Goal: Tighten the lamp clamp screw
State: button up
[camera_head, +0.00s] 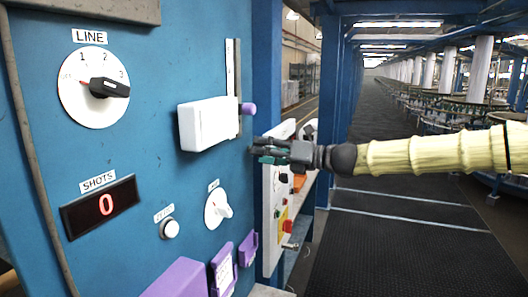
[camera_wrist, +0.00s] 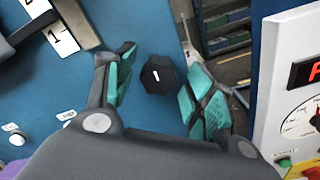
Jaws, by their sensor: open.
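A black faceted knob (camera_wrist: 158,74) with a white mark, which looks like the clamp screw, sits on the blue panel in the wrist view. It lies between my two open fingers, with a visible gap on each side. My gripper (camera_head: 268,152) also shows in the head view, at the right edge of the blue panel (camera_head: 140,150), where the black knob cannot be made out. In the wrist view the fingers (camera_wrist: 155,88) have teal pads and hold nothing. A white box (camera_head: 208,123) with a purple knob (camera_head: 248,108) sits on a vertical rail (camera_head: 233,80), above and left of my gripper.
The panel carries a LINE dial (camera_head: 93,92), a SHOTS display (camera_head: 100,206) reading 0, a smaller dial (camera_head: 217,209) and purple holders (camera_head: 223,270). A white control box (camera_head: 277,205) stands behind my gripper. Dark open floor (camera_head: 400,240) lies to the right.

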jog(key=v, duration=0.7)
jog(key=shift+a, duration=0.15)
